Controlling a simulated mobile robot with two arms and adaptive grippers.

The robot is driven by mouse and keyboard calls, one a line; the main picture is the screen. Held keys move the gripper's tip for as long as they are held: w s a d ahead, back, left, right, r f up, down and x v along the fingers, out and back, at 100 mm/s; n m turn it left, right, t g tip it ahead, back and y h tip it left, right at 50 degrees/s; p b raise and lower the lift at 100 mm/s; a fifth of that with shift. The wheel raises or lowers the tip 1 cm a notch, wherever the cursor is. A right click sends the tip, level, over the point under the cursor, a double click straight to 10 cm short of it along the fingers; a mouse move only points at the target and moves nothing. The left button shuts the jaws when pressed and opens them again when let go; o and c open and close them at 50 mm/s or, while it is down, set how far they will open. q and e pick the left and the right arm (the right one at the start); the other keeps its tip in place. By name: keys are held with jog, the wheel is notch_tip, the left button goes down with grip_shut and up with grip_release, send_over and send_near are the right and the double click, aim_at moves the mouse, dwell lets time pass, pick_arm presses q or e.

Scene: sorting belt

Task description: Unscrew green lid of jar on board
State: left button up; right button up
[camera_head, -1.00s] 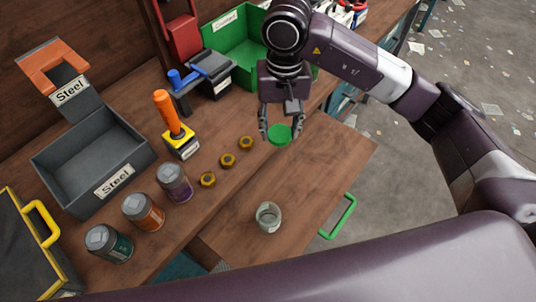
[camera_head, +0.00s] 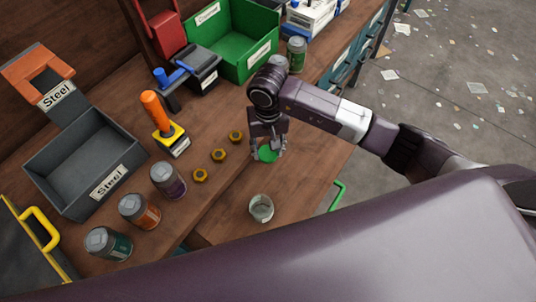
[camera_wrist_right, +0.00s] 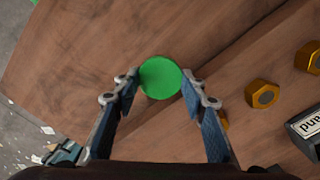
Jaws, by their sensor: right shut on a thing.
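The round green lid (camera_head: 267,154) is between the fingertips of my right gripper (camera_head: 267,150), apart from the jar. In the right wrist view, the flat green lid (camera_wrist_right: 161,78) sits between the two fingers, and my right gripper (camera_wrist_right: 161,82) is shut on it. The clear glass jar (camera_head: 261,208) stands upright and open-topped on the wooden board (camera_head: 225,228), nearer to me than the lid. The lid is low over the far part of the board; I cannot tell if it touches the wood. My left gripper is not in view.
Several brass nuts (camera_head: 219,155) lie left of the lid. Several lidded jars (camera_head: 168,181) stand at the left, by a grey Steel bin (camera_head: 85,165). A green bin (camera_head: 238,45) and another jar (camera_head: 296,54) are at the back. The board's green handle (camera_head: 337,195) is at the right.

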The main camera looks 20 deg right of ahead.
aim_at(268, 153)
notch_tip(268, 153, down, 4)
jog(key=shift+f+p, duration=0.15)
jog(key=shift+p, duration=0.15)
jog(key=shift+f, duration=0.1)
jog(key=shift+f+b, duration=0.25)
jog(key=shift+b, duration=0.05)
jog(key=o, duration=1)
jog(key=shift+r, duration=0.1)
jog(key=shift+r, duration=0.1)
